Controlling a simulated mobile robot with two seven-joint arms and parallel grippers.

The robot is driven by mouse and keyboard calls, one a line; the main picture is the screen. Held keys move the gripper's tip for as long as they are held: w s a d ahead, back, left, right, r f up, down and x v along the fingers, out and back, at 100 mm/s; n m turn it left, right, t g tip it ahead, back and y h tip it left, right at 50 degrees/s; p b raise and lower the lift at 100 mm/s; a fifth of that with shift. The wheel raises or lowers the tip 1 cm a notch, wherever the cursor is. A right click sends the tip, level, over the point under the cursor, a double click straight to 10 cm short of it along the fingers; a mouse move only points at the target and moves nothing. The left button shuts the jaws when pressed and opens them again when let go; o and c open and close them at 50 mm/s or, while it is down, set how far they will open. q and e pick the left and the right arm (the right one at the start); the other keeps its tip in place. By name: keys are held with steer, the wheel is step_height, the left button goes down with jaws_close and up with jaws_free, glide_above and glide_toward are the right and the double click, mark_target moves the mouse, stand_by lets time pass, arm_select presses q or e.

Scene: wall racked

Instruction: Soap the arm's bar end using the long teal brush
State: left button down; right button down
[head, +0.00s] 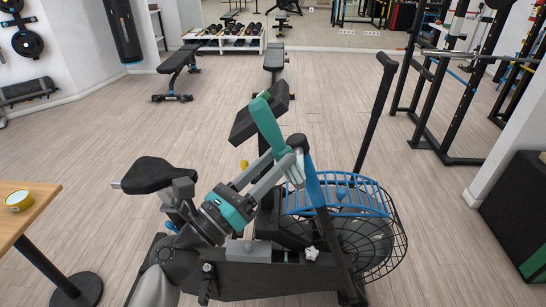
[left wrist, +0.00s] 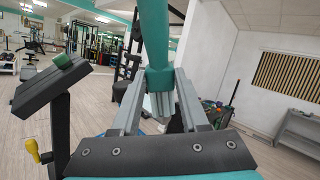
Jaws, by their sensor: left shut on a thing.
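My left gripper (head: 279,167) is shut on the long teal brush (head: 266,122), which also shows upright between the fingers in the left wrist view (left wrist: 155,40). The brush's handle leans up and left, and its pale grey bristles (head: 297,172) point down. The bristles overlap the upper part of the exercise bike's near arm (head: 314,185), blue with a black upper end (head: 299,145). I cannot tell whether they touch it. The bike's other arm (head: 375,115) stands further right. My right gripper is not in view.
The bike's black console (head: 247,124) is close behind the gripper, its seat (head: 158,175) to the left. A caged fan wheel (head: 365,240) is at right. Open floor lies beyond.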

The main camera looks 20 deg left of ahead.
arm_select(q)
steer(key=shift+s+d, duration=0.1)
steer(key=shift+s, duration=0.35)
steer(key=shift+w+a+r, duration=0.1)
steer(key=shift+w+a, duration=0.15)
steer(key=shift+w, duration=0.55)
steer(key=shift+w+a, duration=0.2)
steer(key=shift+w, duration=0.6)
steer(key=shift+w+a, duration=0.2)
steer(key=shift+w, duration=0.55)
steer(key=w, duration=0.2)
steer(key=w+a, duration=0.1)
steer(key=w, duration=0.1)
steer(key=shift+w+a+f, duration=0.1)
steer(key=shift+w+f, duration=0.05)
steer(key=shift+f, duration=0.05)
